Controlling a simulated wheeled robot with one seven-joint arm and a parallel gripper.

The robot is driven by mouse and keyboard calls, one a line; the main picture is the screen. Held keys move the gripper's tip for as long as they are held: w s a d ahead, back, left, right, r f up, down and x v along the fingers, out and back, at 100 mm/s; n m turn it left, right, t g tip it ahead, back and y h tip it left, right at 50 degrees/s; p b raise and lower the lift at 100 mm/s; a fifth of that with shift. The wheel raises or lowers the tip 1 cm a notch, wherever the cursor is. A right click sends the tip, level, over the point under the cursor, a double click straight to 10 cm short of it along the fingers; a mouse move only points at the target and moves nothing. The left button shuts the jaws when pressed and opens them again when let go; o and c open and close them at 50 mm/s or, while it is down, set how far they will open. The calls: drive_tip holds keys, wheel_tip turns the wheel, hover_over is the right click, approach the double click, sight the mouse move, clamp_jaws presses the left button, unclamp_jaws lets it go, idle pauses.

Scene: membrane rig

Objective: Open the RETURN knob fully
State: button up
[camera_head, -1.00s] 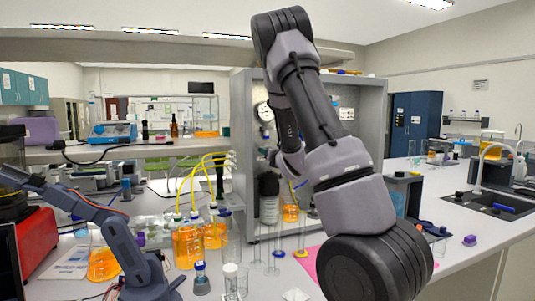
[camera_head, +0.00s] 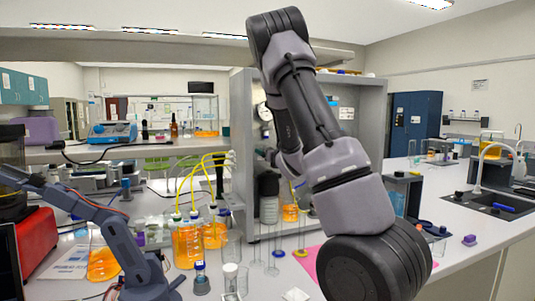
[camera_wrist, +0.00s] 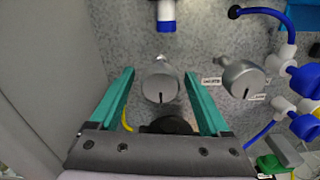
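In the wrist view, a silver knob (camera_wrist: 160,86) with a dark line on its face stands out from a speckled grey panel (camera_wrist: 205,40). My gripper (camera_wrist: 159,73) is open, with one green finger on each side of this knob. Gaps show between the fingers and the knob. A second silver knob (camera_wrist: 243,79) sits to the right, outside the fingers. Small labels (camera_wrist: 211,81) lie near the knobs, too small to read, so I cannot tell which knob is RETURN. In the head view my arm hides the gripper and the knobs.
Blue and white fittings (camera_wrist: 305,80) with a blue hose stand right of the knobs. A blue-ended fitting (camera_wrist: 166,16) is above. The grey rig cabinet (camera_head: 375,105) surrounds my arm's reach. Flasks of orange liquid (camera_head: 187,245) and glassware stand in front on the bench.

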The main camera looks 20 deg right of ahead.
drive_tip(key=shift+r, duration=0.1)
drive_tip(key=s, duration=1)
drive_tip(key=shift+s, duration=0.4)
drive_tip(key=s+r+m+g+h, duration=0.1)
drive_tip(key=s+r+m+g, duration=0.25)
drive_tip(key=m, duration=0.75)
drive_tip(key=s+r+m+g+h, duration=0.15)
drive_tip(key=s+m, duration=0.25)
drive_tip(key=m, duration=0.7)
drive_tip(key=s+a+r+m+g+y, duration=0.1)
drive_tip(key=s+a+m+g, duration=0.1)
drive_tip(key=s+a+m, duration=0.2)
drive_tip(key=s+a+r+m+g+y, duration=0.1)
drive_tip(key=s+a+m+g+y, duration=0.1)
drive_tip(key=s+a+m, duration=0.2)
drive_tip(key=s+a+r+m+g+y, duration=0.1)
drive_tip(key=s+a+m, duration=0.3)
drive_tip(key=s+m, duration=0.4)
drive_tip(key=s, duration=0.6)
drive_tip(key=shift+s+a+m+g, duration=0.15)
drive_tip(key=shift+s+m+g, duration=0.15)
drive_tip(key=shift+s+g, duration=0.1)
